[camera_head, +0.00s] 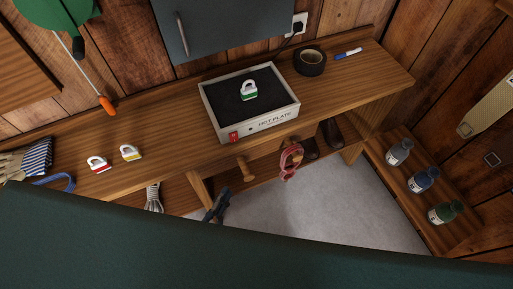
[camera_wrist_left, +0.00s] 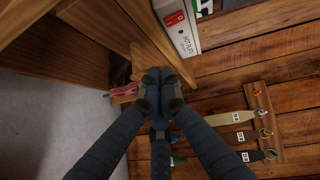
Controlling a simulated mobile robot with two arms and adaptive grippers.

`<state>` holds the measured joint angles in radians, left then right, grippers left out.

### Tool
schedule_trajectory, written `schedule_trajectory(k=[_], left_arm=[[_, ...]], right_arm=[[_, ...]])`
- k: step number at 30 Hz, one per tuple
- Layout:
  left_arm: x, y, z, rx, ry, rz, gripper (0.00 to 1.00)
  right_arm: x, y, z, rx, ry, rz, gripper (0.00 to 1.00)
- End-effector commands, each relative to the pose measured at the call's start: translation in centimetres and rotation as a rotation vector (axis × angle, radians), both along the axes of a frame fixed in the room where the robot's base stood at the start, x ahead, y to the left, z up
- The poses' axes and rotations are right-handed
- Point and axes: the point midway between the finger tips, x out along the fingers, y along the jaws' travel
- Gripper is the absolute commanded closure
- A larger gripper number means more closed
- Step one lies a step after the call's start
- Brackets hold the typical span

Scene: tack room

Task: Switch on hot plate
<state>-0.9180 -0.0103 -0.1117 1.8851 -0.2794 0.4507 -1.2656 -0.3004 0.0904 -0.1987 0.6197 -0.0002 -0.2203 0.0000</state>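The hot plate (camera_head: 285,117) is a pale box with a black top, standing on the wooden bench. A red switch (camera_head: 234,136) sits at the left end of its front face; it also shows in the left wrist view (camera_wrist_left: 174,18). I cannot tell the switch's position. A white and green padlock (camera_head: 249,92) lies on the black top. My left gripper (camera_head: 224,191) is below the bench front, apart from the hot plate. In the left wrist view its fingertips (camera_wrist_left: 160,88) are together with nothing visible between them. My right gripper is not in view.
A wooden peg (camera_head: 245,168) and red straps (camera_head: 290,160) are below the front edge. Bottles (camera_head: 424,179) stand at right.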

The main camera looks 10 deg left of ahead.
Motion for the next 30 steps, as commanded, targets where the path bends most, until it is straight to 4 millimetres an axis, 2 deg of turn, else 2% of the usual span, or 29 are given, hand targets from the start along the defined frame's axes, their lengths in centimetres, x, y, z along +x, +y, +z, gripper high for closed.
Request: schedule_trajectory(k=[3,5,12,17,23,30], left_arm=[[0.1,0.1,2.3,0.053,-0.063,-0.006,1.0],[0.2,0.2,2.9,0.065,-0.077,-0.008,1.0],[0.2,0.1,3.1,0.068,-0.082,-0.008,1.0],[0.5,0.1,3.1,0.067,-0.082,-0.007,1.0],[3.1,-0.4,3.0,0.067,-0.084,-0.008,1.0],[8.2,-1.4,2.6,0.066,-0.084,-0.009,1.0]], right_arm=[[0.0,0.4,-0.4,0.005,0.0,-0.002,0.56],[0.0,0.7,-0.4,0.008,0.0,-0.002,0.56],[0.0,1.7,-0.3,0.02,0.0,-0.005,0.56],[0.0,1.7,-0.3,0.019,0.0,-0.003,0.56],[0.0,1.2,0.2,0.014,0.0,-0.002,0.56],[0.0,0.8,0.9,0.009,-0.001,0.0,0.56]])
